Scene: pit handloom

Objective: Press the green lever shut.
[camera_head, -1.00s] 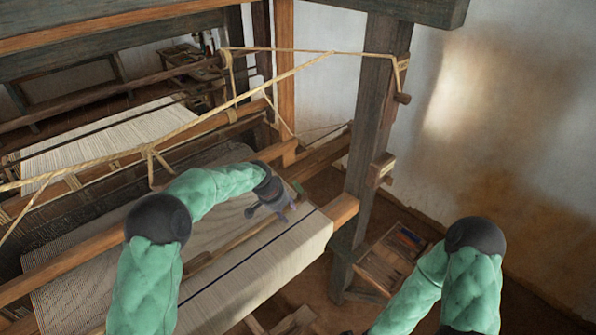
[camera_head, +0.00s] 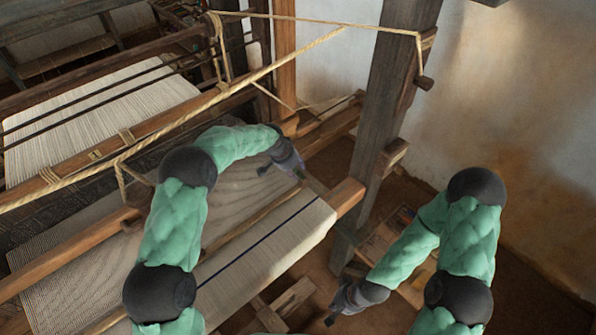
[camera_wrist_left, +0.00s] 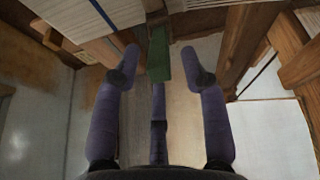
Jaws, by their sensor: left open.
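The green lever (camera_wrist_left: 158,52) shows in the left wrist view as a short green bar, upper middle. It lies between the two spread outer fingertips of my left gripper (camera_wrist_left: 161,62), with gaps at both sides; I cannot tell whether the middle finger touches it. In the head view my left gripper (camera_head: 295,168) is over the right end of the cloth, and only a little of the green lever (camera_head: 317,187) shows just past its fingertips. My right gripper (camera_head: 337,305) hangs low at the bottom, away from the lever; its finger opening is too small to judge.
Striped cloth (camera_head: 262,250) stretches over the loom's front beam. A dark upright post (camera_head: 385,130) stands right of my left gripper. Ropes (camera_head: 270,72) cross above. A wooden tray (camera_head: 378,245) sits behind my right forearm. Bare floor lies at right.

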